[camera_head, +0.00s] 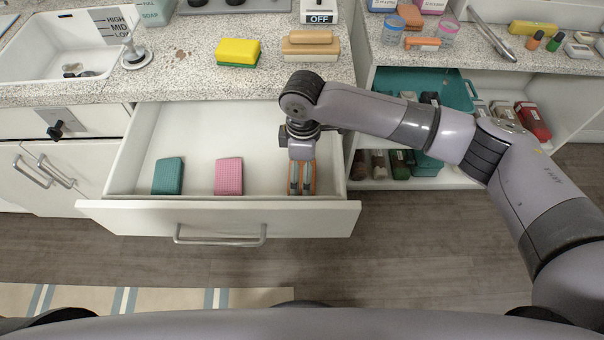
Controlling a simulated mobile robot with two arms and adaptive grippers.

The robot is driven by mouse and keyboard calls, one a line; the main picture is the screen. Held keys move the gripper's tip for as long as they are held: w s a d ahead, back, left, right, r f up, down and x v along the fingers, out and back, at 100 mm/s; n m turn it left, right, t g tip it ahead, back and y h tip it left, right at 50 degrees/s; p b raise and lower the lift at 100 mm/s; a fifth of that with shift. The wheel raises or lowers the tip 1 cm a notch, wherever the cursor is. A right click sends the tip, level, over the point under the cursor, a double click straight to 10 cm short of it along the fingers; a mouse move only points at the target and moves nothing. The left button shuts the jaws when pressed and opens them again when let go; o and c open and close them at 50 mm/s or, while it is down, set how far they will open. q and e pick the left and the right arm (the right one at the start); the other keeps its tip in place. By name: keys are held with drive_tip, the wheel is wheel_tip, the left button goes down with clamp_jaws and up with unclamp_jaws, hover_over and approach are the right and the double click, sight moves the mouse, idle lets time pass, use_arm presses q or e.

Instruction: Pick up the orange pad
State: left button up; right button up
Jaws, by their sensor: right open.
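The white drawer (140,205) below the counter is pulled open. An orange pad (312,180) lies at its right end, mostly hidden behind my right gripper; orange strips show beside and between the fingers. My right gripper (301,189) points down into the drawer over the pad, with its fingers apart. I cannot tell whether the fingers touch the pad. A pink pad (228,176) and a teal pad (168,176) lie to the left in the same drawer. My left gripper is out of view.
The drawer's front panel and right wall are close to my right gripper. On the counter are a yellow-green sponge (238,52), a wooden-backed brush (311,45) and a sink (75,50). Right of the drawer, an open shelf holds a teal bin (455,88) and several bottles.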

sight(302, 173)
drive_tip(key=shift+a+f, duration=0.1)
drive_tip(key=shift+f, duration=1.4)
drive_tip(key=shift+c, duration=0.2)
drive_tip(key=c, duration=0.8)
